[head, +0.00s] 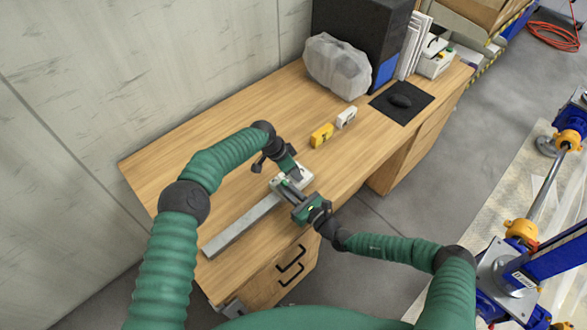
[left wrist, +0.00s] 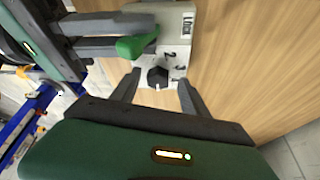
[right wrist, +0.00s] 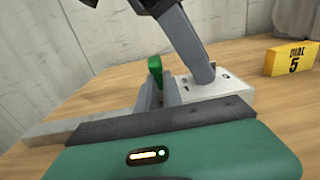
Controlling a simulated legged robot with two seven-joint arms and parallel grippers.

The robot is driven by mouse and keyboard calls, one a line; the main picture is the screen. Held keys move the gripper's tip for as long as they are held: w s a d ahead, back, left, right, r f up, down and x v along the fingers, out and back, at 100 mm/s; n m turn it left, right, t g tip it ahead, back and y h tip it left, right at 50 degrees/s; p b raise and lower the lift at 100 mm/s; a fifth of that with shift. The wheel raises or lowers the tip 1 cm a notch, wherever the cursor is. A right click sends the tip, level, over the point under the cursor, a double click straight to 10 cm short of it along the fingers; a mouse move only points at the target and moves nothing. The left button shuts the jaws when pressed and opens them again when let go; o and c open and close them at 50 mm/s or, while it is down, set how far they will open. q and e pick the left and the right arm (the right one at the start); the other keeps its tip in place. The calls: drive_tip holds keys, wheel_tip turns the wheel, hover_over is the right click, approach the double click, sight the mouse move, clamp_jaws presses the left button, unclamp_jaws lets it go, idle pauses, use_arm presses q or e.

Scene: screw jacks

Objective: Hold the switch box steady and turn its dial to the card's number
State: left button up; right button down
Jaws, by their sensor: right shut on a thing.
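The switch box (head: 305,184) is a small pale box on the wooden desk. In the left wrist view its dark dial (left wrist: 157,77) has numbers beside it, and a green handle (left wrist: 137,45) stands on the box. My right gripper (head: 296,190) is shut on the green handle, which also shows in the right wrist view (right wrist: 155,64). My left gripper (left wrist: 159,84) is open above the box, its fingers on either side of the dial with visible gaps. The yellow card (right wrist: 291,59) reads "DIAL 5" and stands behind the box to the right.
A long grey bar (head: 241,227) lies on the desk (head: 215,145) left of the box. A small white object (head: 346,117) stands beyond the card. A bagged item (head: 338,66), a dark mat (head: 400,102) and a black case fill the far end. The back-left desk is clear.

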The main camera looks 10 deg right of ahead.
use_arm(q)
drive_tip(key=v, duration=1.1)
drive_tip(key=shift+a+r, duration=0.2)
drive_tip(key=shift+r, duration=0.15)
use_arm(e)
drive_tip(key=c, duration=1.4)
unclamp_jaws()
